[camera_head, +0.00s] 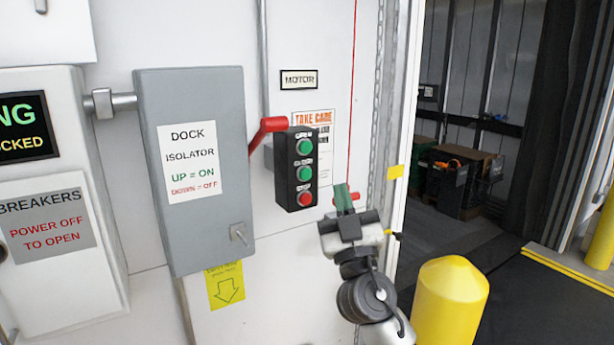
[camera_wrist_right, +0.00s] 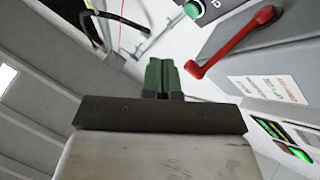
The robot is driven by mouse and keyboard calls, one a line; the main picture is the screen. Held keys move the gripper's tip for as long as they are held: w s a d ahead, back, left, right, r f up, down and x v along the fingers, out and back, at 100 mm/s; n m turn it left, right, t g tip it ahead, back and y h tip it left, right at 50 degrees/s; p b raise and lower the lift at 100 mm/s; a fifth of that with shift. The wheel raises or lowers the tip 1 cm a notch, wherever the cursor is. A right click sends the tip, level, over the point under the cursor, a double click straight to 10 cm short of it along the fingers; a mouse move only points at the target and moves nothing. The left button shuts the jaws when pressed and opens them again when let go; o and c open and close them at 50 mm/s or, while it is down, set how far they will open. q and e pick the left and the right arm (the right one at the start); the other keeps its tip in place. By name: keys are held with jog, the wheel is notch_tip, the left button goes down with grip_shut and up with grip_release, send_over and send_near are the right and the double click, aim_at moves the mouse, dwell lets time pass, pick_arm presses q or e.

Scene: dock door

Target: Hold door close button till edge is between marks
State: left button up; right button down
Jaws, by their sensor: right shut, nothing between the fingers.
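A black button box (camera_head: 295,168) on the white wall carries two green buttons, upper (camera_head: 304,147) and middle (camera_head: 304,173), above a red one (camera_head: 305,199). Their small labels are hard to read. My right gripper (camera_head: 343,198) is shut and empty, its green fingers pointing up, to the right of the red button and apart from the box. In the right wrist view its fingers (camera_wrist_right: 163,76) touch nothing; part of the box with a green button (camera_wrist_right: 193,9) shows at the top. A yellow mark (camera_head: 396,172) sits on the door frame. I cannot make out the door edge. My left gripper is out of view.
A grey isolator box (camera_head: 193,240) with a red lever (camera_head: 267,128) stands left of the buttons; the lever also shows in the right wrist view (camera_wrist_right: 232,43). A chain (camera_head: 383,80) hangs beside the frame. A yellow bollard (camera_head: 450,300) stands at lower right, before the open doorway.

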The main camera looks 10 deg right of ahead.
aim_at(306, 174)
jog(key=shift+w+a+b, duration=0.5)
jog(key=shift+w+b, duration=0.3)
jog(key=shift+w, duration=0.45)
jog(key=shift+w+a+b, duration=0.55)
jog(key=shift+w+b, duration=0.25)
jog(key=shift+w, duration=0.45)
jog(key=shift+w+a+b, duration=0.5)
jog(key=shift+w+b, duration=0.3)
jog(key=shift+w, duration=0.45)
jog(key=shift+f, duration=0.1)
jog(key=shift+w+a+b, duration=0.2)
jog(key=shift+w+b, duration=0.2)
jog(key=shift+b, duration=0.4)
